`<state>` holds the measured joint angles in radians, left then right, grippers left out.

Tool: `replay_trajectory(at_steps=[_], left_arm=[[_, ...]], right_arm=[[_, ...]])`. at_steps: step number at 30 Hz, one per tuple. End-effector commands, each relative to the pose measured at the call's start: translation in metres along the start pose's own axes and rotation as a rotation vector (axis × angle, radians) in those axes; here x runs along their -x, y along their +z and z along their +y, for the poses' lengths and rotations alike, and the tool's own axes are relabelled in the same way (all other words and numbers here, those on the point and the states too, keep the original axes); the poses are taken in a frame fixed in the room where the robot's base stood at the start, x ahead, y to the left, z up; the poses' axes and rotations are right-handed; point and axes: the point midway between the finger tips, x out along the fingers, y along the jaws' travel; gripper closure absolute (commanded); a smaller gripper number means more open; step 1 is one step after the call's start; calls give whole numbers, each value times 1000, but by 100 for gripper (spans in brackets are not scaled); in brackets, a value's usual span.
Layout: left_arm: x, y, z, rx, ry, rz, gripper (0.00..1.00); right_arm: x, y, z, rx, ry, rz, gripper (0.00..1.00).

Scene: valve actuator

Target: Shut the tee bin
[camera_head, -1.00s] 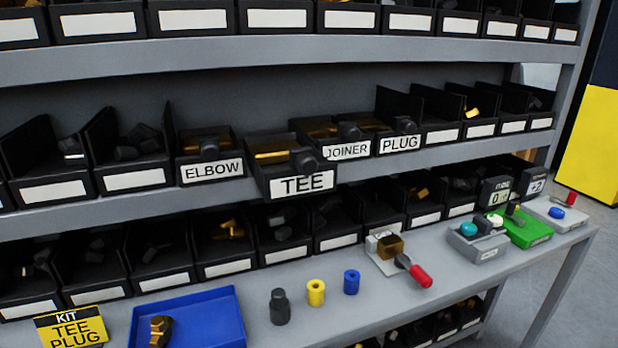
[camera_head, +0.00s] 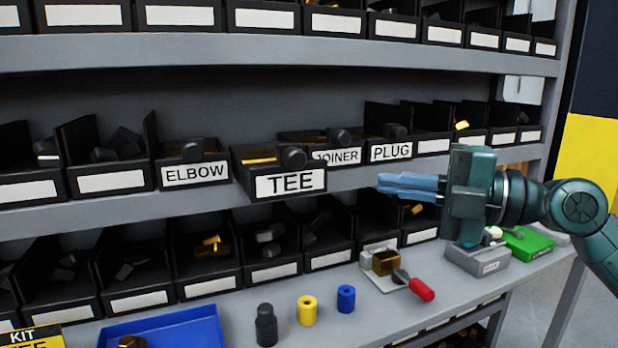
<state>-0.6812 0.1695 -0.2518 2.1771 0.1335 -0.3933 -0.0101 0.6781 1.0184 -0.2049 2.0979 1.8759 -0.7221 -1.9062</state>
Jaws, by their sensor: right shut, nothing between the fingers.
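The tee bin (camera_head: 291,183) is a black bin with a white TEE label and a round black knob on its front. It sits on the middle shelf and sticks out past the elbow bin (camera_head: 195,174) and the joiner bin (camera_head: 335,157). Brass shows inside it. My right gripper (camera_head: 382,184) comes in from the right, its blue fingers together and pointing left, empty. It is right of the tee bin, apart from it in the picture, below the plug bin (camera_head: 391,152). My left gripper is not in view.
Below, the bench holds a blue tray (camera_head: 205,328), a black fitting (camera_head: 266,326), a yellow ring (camera_head: 307,311), a blue ring (camera_head: 346,298) and a brass block with a red-handled tool (camera_head: 420,289). More bins line the shelves. The space before the tee bin is clear.

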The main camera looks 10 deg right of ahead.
Motion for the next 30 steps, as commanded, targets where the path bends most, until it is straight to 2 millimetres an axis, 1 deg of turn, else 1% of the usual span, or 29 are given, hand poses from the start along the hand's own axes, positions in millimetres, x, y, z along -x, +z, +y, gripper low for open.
replay_trajectory(at_steps=[4,8,14,19,21,24,30], left_arm=[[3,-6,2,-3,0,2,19],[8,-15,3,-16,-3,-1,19],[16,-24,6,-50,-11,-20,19],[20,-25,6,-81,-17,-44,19],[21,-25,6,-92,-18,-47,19],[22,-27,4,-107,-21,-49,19],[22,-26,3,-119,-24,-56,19]], right_arm=[[-7,-2,6,15,3,8,100],[-25,-3,9,15,3,10,100],[-68,-3,10,11,5,10,100],[-103,-4,9,12,3,9,100],[-110,8,7,9,3,4,100],[-119,17,6,9,2,5,100],[-127,26,4,12,2,5,100]])
